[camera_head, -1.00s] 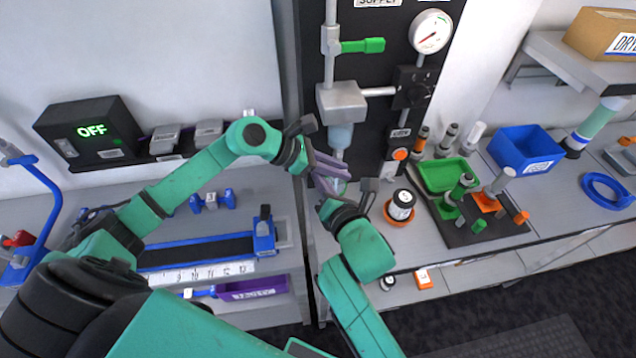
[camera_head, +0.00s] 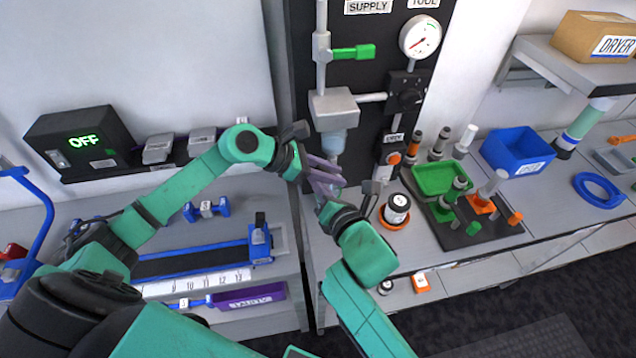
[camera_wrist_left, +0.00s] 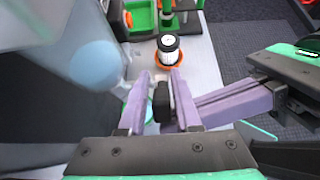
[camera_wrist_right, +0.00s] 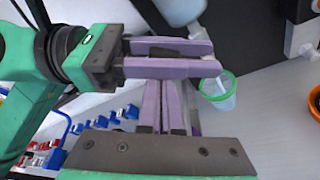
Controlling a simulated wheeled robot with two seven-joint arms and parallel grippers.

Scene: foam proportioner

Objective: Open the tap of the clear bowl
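The clear bowl (camera_head: 332,143) hangs under the grey block of the proportioner. It fills the left of the left wrist view (camera_wrist_left: 95,65) and shows at the top of the right wrist view (camera_wrist_right: 182,8). Both grippers are close together just below it. My left gripper (camera_head: 325,180) has its fingers apart, with a small dark part (camera_wrist_left: 160,103) between them; I cannot tell whether this is the tap. My right gripper (camera_head: 325,196) points up at the left fingers, its own fingers close together (camera_wrist_right: 163,85). Whether they pinch something is unclear. The tap is largely hidden by the fingers.
A clear cup with a green rim (camera_wrist_right: 218,90) stands below the bowl. Further right are a green tray (camera_head: 440,180) and a blue bin (camera_head: 517,150). The black panel (camera_head: 300,60) rises behind.

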